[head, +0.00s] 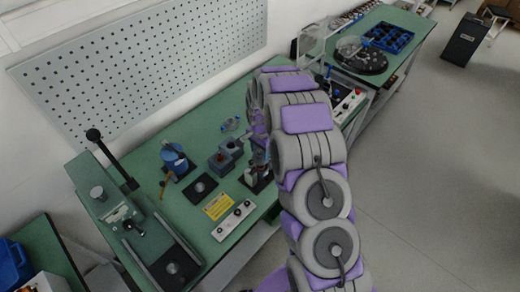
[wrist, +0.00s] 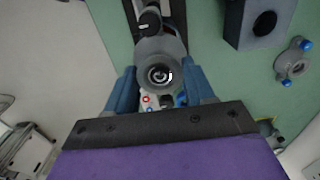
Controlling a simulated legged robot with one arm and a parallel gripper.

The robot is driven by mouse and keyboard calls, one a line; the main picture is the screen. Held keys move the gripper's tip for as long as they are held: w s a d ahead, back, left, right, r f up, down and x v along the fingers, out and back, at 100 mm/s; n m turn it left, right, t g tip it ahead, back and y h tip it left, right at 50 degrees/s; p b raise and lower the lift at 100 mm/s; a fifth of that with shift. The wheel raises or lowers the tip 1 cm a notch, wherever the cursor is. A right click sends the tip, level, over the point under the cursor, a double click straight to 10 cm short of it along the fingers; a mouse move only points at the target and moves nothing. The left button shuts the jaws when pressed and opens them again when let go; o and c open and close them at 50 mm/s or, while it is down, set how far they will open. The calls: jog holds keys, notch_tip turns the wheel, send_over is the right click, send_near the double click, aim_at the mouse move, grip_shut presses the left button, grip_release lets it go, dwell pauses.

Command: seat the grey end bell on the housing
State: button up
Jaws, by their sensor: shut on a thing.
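The grey end bell (wrist: 150,50) is a round grey piece with a dark central bore in the wrist view. My gripper (wrist: 161,88) is shut on it, with one blue finger on each side. In the head view my gripper (head: 258,160) is low over a black base plate (head: 254,185) near the table's right edge. I cannot make out the housing clearly; the end bell and my fingers cover what is under them. I cannot tell whether the end bell touches anything below.
Two grey blocks (head: 222,162) stand just left of my gripper. A blue cylinder (head: 174,157) stands farther left, beside a black plate with a disc (head: 200,187). A lever press (head: 122,215) fills the left end.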

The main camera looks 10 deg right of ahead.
jog(key=shift+f, duration=1.1)
jog(key=shift+f, duration=0.15)
jog(key=shift+f+b, duration=0.4)
jog(key=shift+f, duration=0.7)
jog(key=o, duration=1.1)
jog(key=shift+r, duration=0.15)
notch_tip(320, 180, up, 17)
jog(key=shift+w, duration=0.1)
